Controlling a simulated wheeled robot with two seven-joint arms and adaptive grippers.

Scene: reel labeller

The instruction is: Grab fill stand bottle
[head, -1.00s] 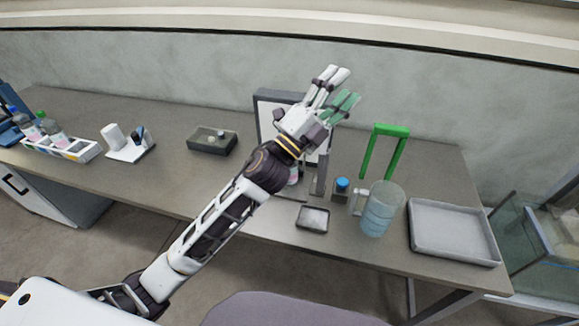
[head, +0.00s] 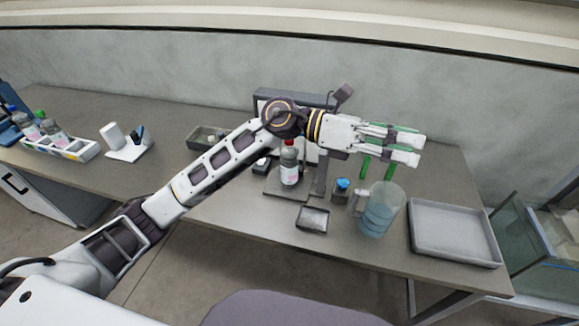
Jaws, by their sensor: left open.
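A bottle with a red cap and a white and pink label (head: 289,167) stands upright on the dark base of the fill stand (head: 318,181), in the middle of the bench. My left gripper (head: 418,150) is open and empty. It points right, above the bench, to the right of the bottle and apart from it. My right gripper is not in view.
A clear jug of bluish liquid (head: 379,212), a small blue-capped bottle (head: 342,186) and a grey tray (head: 454,234) are to the right. A small dark tray (head: 312,218) lies in front. A bottle rack (head: 72,151) is at far left. A green handle (head: 365,168) is partly hidden behind my gripper.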

